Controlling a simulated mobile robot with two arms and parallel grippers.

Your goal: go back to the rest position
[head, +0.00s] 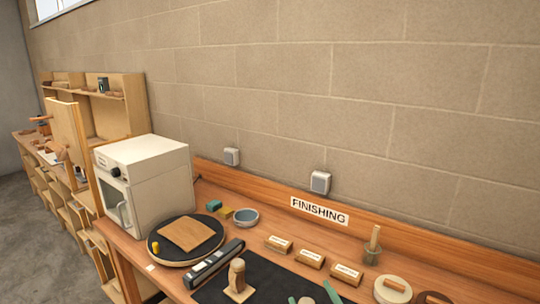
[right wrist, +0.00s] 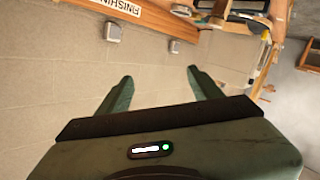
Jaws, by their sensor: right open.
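My right gripper (right wrist: 160,73) shows in the right wrist view with its two green fingers wide apart and nothing between them. Behind them is the block wall, and the picture is upside down. In the head view the tips of my right gripper (head: 313,296) just enter at the bottom edge, over the front of the dark mat (head: 268,279). The rest of that arm is out of the picture. My left gripper is in neither view.
The wooden bench carries a white oven (head: 158,178), a round black turntable (head: 170,254) with a wooden sheet, a dark clamp-like tool (head: 214,265), a blue bowl (head: 245,217) and several labelled blocks (head: 311,258). A FINISHING sign (head: 319,210) is on the backboard. Shelves (head: 122,105) stand far left.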

